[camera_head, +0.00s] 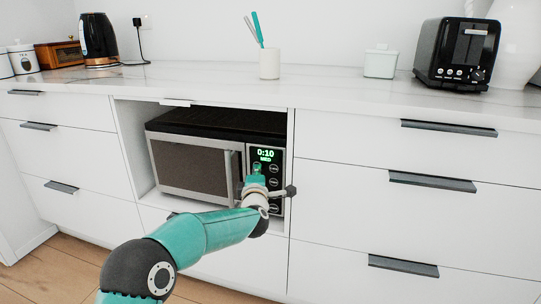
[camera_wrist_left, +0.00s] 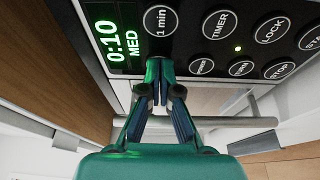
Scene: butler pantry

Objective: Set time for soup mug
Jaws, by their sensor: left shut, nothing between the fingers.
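A silver and black microwave (camera_head: 190,165) sits in an open niche below the counter, its door shut. Its control panel (camera_head: 275,205) is on the right side, and the green display (camera_head: 265,155) reads 0:10 and MED. In the left wrist view the display (camera_wrist_left: 118,40) shows the same, beside round buttons: 1 min (camera_wrist_left: 160,21), TIMER (camera_wrist_left: 219,24), LOCK (camera_wrist_left: 272,29) and STOP (camera_wrist_left: 279,70). My left gripper (camera_wrist_left: 160,88) is shut and empty, its fingertips at the panel's lower edge, below the 1 min button. I cannot tell whether they touch. No soup mug shows, and the microwave's inside is hidden.
White drawers with dark handles (camera_head: 449,128) flank the niche. The counter (camera_head: 330,84) above holds a black toaster (camera_head: 455,52), a white lidded box (camera_head: 380,63), a utensil cup (camera_head: 269,64) and a kettle (camera_head: 98,40). The microwave's door handle (camera_wrist_left: 215,122) passes close to my left gripper.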

